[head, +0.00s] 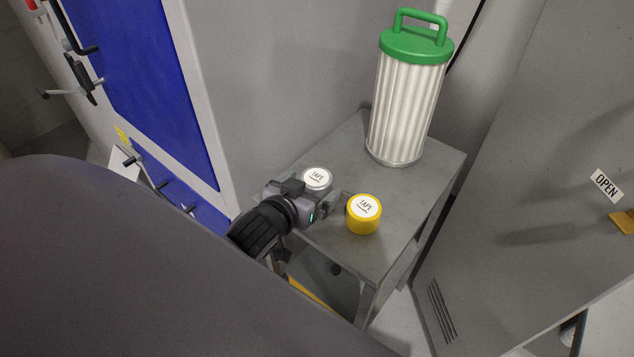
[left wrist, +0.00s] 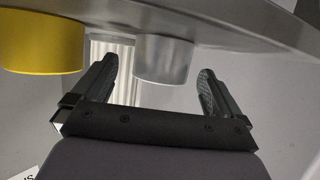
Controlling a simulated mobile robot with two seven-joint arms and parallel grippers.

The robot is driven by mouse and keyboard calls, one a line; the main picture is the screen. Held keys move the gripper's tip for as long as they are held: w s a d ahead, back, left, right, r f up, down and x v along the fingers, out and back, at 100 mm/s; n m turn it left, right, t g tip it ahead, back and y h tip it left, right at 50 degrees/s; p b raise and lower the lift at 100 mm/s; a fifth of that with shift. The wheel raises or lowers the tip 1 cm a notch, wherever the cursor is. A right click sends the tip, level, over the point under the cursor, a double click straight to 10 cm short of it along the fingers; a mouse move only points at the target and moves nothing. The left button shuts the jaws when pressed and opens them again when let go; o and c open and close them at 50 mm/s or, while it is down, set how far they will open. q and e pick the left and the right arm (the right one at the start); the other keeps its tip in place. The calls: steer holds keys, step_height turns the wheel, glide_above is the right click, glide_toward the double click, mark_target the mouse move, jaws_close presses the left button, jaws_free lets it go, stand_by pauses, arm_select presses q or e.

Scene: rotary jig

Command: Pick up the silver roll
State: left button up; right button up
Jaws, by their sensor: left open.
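The silver roll (head: 317,178) is a short cylinder with a white top labelled TAPE. It stands upright on the small grey metal table (head: 405,185), partly hidden behind my left gripper (head: 322,203). In the left wrist view, which appears upside down, the silver roll (left wrist: 163,60) shows beyond and between the two spread fingers of my left gripper (left wrist: 157,75). The fingers are open and hold nothing. I cannot tell whether they touch the roll. My right gripper is not in view.
A yellow tape roll (head: 363,215) stands close to the right of my left gripper. A tall white pleated filter (head: 405,105) with a green handled cap stands at the table's back. A grey cabinet with a blue panel (head: 150,85) is on the left; a grey panel marked OPEN (head: 606,185) is on the right.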

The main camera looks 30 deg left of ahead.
mark_target(317, 181)
arm_select(q)
steer(key=shift+x, duration=1.85)
steer(key=shift+a, duration=0.1)
steer(key=c, duration=1.1)
steer(key=shift+r, duration=0.1)
